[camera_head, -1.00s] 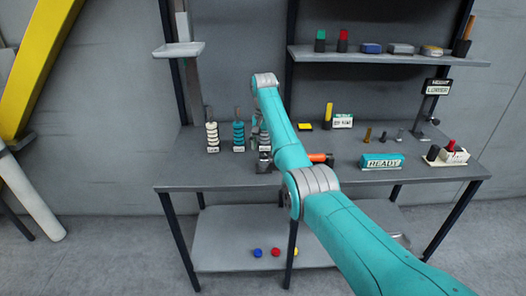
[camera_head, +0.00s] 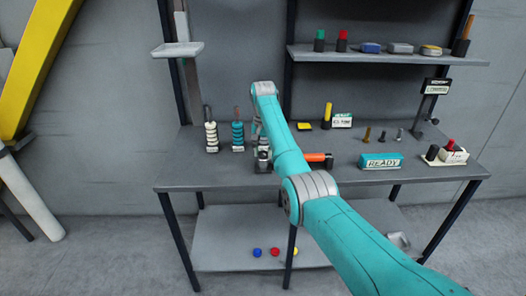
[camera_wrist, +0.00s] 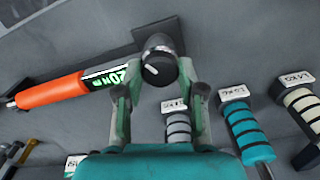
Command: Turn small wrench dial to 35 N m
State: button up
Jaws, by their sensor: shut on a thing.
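The small wrench lies on the bench, with its orange handle (camera_wrist: 52,91) to the left in the wrist view and also seen in the head view (camera_head: 318,157). Its green-lit display (camera_wrist: 112,76) seems to read 20 N m; the tilted digits are small. The dark round dial (camera_wrist: 158,68) with a white pointer mark sits at the wrench's head end. My gripper (camera_wrist: 161,76) is shut on this dial, one finger on each side. In the head view my gripper (camera_head: 262,150) is partly hidden by my arm.
Ringed stacks stand close by, one white (camera_head: 211,137) and one teal (camera_head: 238,136). A teal READY block (camera_head: 381,161) and a white holder (camera_head: 453,154) stand to the right. A shelf (camera_head: 390,59) overhangs the back. The bench's left front (camera_head: 200,175) is clear.

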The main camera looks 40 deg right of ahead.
jog(key=m, duration=0.4)
jog(key=shift+m, duration=0.3)
jog(key=m, duration=0.4)
jog(key=shift+m, duration=0.3)
jog(key=m, duration=0.4)
jog(key=shift+m, duration=2.3)
jog(key=o, duration=1.2)
jog(key=shift+c, duration=0.2)
